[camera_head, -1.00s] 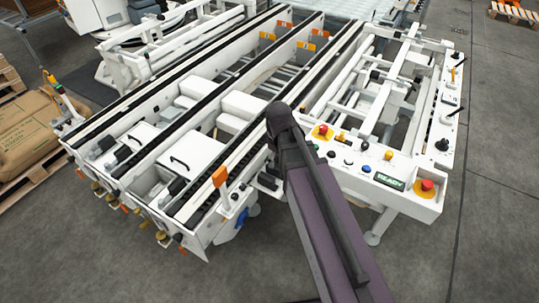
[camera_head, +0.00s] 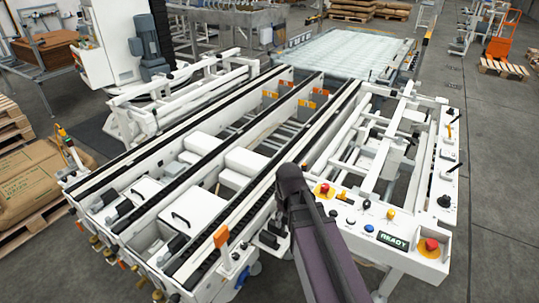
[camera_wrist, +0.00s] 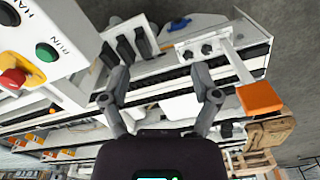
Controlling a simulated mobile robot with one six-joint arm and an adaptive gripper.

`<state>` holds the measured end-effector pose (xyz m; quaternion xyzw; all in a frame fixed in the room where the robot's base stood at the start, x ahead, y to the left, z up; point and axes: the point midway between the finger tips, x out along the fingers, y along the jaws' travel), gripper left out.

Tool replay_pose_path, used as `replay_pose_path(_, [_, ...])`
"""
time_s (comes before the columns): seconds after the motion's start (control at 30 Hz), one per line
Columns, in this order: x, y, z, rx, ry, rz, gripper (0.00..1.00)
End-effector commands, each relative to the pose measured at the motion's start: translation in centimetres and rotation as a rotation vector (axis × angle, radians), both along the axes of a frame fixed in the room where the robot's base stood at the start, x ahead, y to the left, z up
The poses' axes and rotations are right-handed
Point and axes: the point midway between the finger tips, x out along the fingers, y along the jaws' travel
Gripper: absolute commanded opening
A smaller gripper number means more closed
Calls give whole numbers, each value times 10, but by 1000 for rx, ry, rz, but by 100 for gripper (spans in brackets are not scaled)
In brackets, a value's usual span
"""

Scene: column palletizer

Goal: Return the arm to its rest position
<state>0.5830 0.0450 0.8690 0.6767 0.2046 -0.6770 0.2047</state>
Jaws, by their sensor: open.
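My gripper (camera_wrist: 162,100) shows in the wrist view with its two fingers spread apart and nothing between them. Behind the fingers are the white conveyor frame and its dark chain track. In the head view my dark arm reaches up from the bottom edge and ends over the near side of the palletizer, beside the control panel (camera_head: 372,226). The gripper itself is hidden in the head view. In the wrist view a green button (camera_wrist: 46,52) and a red emergency stop (camera_wrist: 13,79) stand on the panel at the left.
The white conveyor (camera_head: 185,262) fills the middle. An orange flag plate (camera_head: 221,236) stands beside my arm; a similar orange plate (camera_wrist: 259,97) shows in the wrist view. Brown sacks (camera_head: 38,180) lie on a pallet at left.

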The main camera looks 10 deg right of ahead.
Motion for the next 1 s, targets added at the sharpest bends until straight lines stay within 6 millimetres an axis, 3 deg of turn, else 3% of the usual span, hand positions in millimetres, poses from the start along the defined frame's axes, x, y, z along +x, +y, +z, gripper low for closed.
replay_pose_path(0.27, [-8, -8, 10, 0, 0, -86, 79])
replay_pose_path(0.7, [-44, -44, 45, 0, 0, -543, 79])
replay_pose_path(1.0, [-45, -45, 45, 0, 0, -590, 79])
